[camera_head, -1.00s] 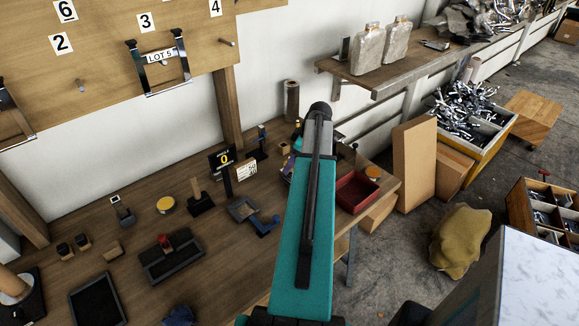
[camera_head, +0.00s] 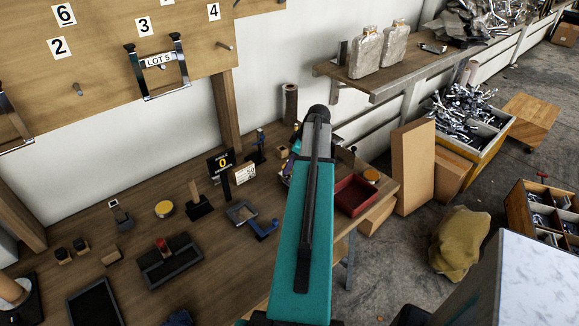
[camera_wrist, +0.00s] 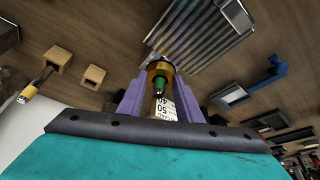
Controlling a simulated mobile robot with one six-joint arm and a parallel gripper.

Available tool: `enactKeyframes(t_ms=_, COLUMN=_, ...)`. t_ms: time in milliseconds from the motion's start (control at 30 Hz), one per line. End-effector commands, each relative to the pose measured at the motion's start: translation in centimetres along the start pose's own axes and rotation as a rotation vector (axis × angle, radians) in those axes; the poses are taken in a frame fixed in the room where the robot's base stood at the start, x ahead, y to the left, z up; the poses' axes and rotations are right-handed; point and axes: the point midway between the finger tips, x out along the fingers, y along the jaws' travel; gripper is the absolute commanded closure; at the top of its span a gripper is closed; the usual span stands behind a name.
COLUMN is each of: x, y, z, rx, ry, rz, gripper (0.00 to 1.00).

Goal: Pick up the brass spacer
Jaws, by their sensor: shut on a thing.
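In the wrist view my gripper (camera_wrist: 160,98) has its two purple fingers closed on a brass-coloured, round piece, which I take to be the brass spacer (camera_wrist: 153,67). A dark green, black-tipped part shows at the middle of the brass piece; I cannot tell whether it is inside it or in front of it. A white label with printed numbers shows between the fingers below it. A ribbed grey metal block (camera_wrist: 203,35) lies just beyond the fingertips. In the head view my arm covers most of the gripper and the brass piece.
A red tray (camera_head: 353,196) sits at the bench's right end. Two small wooden blocks (camera_wrist: 57,58) show left in the wrist view.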

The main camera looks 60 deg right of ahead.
Motion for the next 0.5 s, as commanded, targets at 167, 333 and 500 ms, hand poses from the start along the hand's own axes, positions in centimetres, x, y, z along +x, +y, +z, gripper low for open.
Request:
enactKeyframes(t_ms=167, x=-0.9, y=0.1, z=-0.4, rx=-0.001, ry=0.001, rz=0.002, gripper=0.90)
enactKeyframes(t_ms=333, x=-2.3, y=0.1, z=-1.0, rx=-0.002, ry=0.000, rz=0.003, gripper=0.90)
enactKeyframes(t_ms=500, x=-4.2, y=0.1, z=-1.8, rx=-0.001, ry=0.001, rz=0.003, gripper=0.90)
